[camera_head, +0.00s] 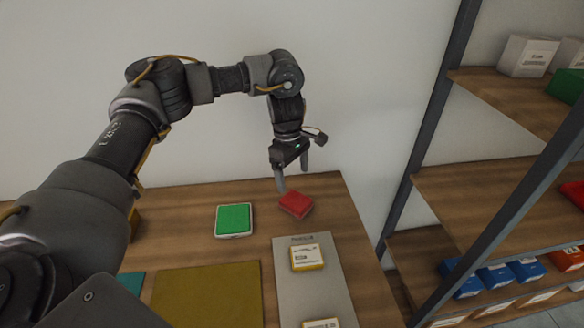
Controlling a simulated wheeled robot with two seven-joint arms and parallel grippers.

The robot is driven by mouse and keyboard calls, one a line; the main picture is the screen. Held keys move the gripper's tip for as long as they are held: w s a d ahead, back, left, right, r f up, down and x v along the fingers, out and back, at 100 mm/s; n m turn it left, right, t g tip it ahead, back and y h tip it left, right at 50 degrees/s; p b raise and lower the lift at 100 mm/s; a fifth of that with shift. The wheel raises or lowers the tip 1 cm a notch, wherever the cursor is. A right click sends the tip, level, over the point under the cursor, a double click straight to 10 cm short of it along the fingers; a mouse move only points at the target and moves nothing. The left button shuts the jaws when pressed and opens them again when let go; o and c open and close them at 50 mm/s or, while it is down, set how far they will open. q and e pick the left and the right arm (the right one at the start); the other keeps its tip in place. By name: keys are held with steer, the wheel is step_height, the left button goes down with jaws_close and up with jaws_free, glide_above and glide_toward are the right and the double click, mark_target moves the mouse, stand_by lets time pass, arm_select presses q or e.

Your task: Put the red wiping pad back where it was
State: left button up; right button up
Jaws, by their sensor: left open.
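The red wiping pad (296,204) lies on the wooden table near its back right corner. My left gripper (293,180) points down just above and behind the pad, with its fingers apart. It looks empty, and I cannot tell whether a fingertip touches the pad. A green pad in a white tray (234,220) lies to the left of the red pad. My right gripper is out of the picture.
A grey board (312,285) with yellow-and-white boxes (307,257) lies in front of the red pad. An olive mat (208,296) and a teal item (131,282) lie at the front left. A metal-framed shelf (480,185) with boxes stands at the right.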

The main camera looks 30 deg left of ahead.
arm_select(q)
steer(key=shift+a+r, duration=0.2)
steer(key=shift+r, duration=1.15)
steer(key=shift+r, duration=0.1)
